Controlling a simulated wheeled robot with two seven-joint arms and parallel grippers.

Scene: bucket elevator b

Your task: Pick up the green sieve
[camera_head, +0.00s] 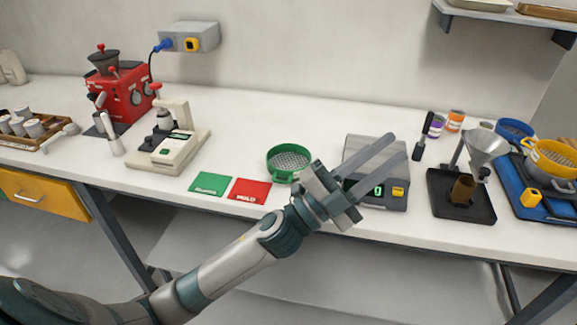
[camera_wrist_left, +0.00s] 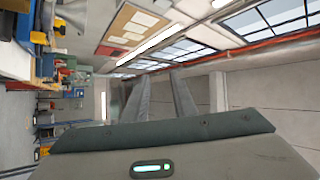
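The green sieve (camera_head: 288,160) is a round green ring with a grey mesh. It sits on the white bench near the front edge, in the middle of the head view. My left gripper (camera_head: 397,146) is just right of the sieve, its fingers pointing up and right over the grey scale (camera_head: 360,152). The two fingers are apart with nothing between them. The wrist covers part of the sieve's lower right side. The left wrist view shows the open fingers (camera_wrist_left: 160,88) against the room's wall and windows, without the sieve. My right gripper is in neither view.
A green card (camera_head: 211,183) and a red card (camera_head: 249,190) lie left of the sieve, near the bench edge. A beige device (camera_head: 170,150) and a red grinder (camera_head: 122,92) stand farther left. A funnel stand (camera_head: 461,196) is at right. The bench behind the sieve is clear.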

